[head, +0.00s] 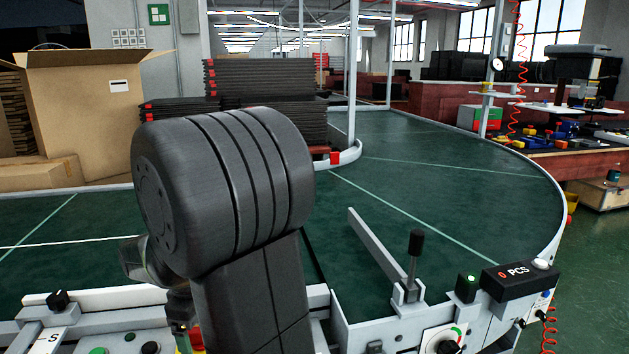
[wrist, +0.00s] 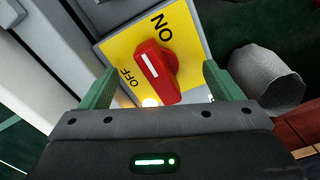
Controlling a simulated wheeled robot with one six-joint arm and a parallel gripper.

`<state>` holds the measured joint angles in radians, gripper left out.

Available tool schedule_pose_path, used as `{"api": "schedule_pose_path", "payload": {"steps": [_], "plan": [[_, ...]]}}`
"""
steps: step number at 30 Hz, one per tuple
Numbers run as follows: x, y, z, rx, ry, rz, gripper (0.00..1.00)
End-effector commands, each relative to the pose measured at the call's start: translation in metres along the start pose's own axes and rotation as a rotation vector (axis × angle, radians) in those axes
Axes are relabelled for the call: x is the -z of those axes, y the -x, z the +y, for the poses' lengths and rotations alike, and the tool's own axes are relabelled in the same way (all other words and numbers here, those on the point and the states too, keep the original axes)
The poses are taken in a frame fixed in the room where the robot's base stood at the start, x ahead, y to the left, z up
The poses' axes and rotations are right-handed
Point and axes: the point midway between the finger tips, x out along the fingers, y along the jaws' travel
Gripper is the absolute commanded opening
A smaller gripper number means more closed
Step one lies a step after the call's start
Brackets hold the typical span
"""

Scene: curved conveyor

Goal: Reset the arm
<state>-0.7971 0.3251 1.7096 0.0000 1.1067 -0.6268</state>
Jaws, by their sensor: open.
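My arm (head: 225,190) stands bent in the middle of the head view and covers part of the conveyor's front edge. My gripper (wrist: 158,85) shows in the wrist view with its two green fingers apart and nothing held between them. A red rotary switch (wrist: 154,70) on a yellow plate (wrist: 185,22) marked ON and OFF lies beyond the fingers, between them in the picture. The switch's white line tilts up to the left. I cannot tell whether the fingers touch the switch. In the head view the fingertips are hidden behind my arm.
The green curved conveyor (head: 440,165) spreads behind my arm. A lever (head: 414,260) and a black PCS box (head: 517,280) stand along its front edge at right. A cardboard box (head: 85,110) and stacked black trays (head: 265,90) stand behind. A grey rounded part (wrist: 268,80) is right of the switch.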

Motion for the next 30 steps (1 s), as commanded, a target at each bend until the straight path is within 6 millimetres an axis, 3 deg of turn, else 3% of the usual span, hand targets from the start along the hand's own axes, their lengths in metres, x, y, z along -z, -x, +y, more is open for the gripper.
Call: {"api": "schedule_pose_path", "payload": {"steps": [15,30], "plan": [[0.0001,-0.0019,0.0,0.0,0.343,0.0,0.85],[-0.0002,0.0004,-0.0002,0.0,0.376,0.0,0.85]]}}
